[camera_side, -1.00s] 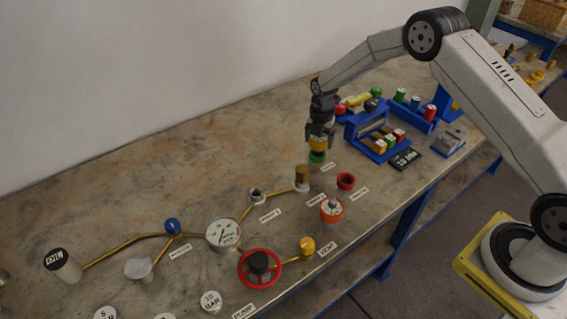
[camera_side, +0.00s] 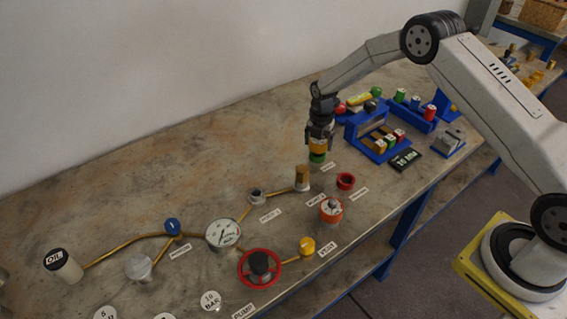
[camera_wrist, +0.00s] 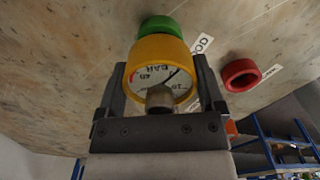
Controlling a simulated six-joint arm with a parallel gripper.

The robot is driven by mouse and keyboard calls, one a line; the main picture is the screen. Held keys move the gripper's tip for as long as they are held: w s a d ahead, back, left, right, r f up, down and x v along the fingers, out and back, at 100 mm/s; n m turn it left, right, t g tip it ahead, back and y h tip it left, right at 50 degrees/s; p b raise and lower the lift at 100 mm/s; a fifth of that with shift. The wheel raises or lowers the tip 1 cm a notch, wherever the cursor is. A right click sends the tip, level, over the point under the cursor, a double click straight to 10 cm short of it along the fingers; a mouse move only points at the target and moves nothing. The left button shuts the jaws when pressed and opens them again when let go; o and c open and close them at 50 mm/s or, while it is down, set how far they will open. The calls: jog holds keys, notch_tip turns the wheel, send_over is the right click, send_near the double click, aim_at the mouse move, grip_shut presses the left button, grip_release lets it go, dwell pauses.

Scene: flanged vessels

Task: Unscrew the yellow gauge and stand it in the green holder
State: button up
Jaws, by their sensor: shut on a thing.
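The yellow gauge (camera_wrist: 137,74) has a white dial with a needle and a short grey metal stub (camera_wrist: 160,98). My gripper (camera_side: 319,143) is shut on it, with one finger on each side, and it shows as a yellow band (camera_side: 318,149) in the side view. The green holder (camera_side: 317,158) is directly beyond the gauge and low on the bench; it also shows in the wrist view (camera_wrist: 160,24). The gauge overlaps the holder in both views, so I cannot tell whether it is seated in it or just above.
A red ring holder (camera_side: 346,181) stands close by on the right. A brass post (camera_side: 302,178) and an orange-banded fitting (camera_side: 331,209) stand nearer the camera. Blue racks (camera_side: 372,140) with small coloured parts stand to the right. Bare bench lies left of my gripper.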

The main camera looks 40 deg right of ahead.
jog(key=shift+f, duration=0.8)
jog(key=o, duration=1.1)
jog(key=shift+r, duration=3.9)
jog(key=shift+s+a+r+m, duration=0.2)
jog(key=shift+s+r+m, duration=0.2)
jog(key=shift+r+m, duration=0.15)
jog(key=s+a+r+m+t, duration=0.1)
jog(key=s+r+m, duration=0.2)
jog(key=s+m, duration=0.4)
jog(key=s+a+r+m, duration=0.2)
jog(key=s+r+m, duration=0.1)
jog(key=s+m, duration=0.5)
jog(key=s+a+r+m+t, duration=0.1)
jog(key=s+r+m, duration=0.2)
jog(key=s+m, duration=0.5)
jog(key=shift+s+a+r+t, duration=0.1)
jog(key=shift+s+a+t, duration=0.05)
jog(key=shift+s, duration=0.65)
jog(key=shift+s+a+r+t, duration=0.1)
jog(key=shift+s+a+t, duration=0.05)
jog(key=shift+s, duration=0.6)
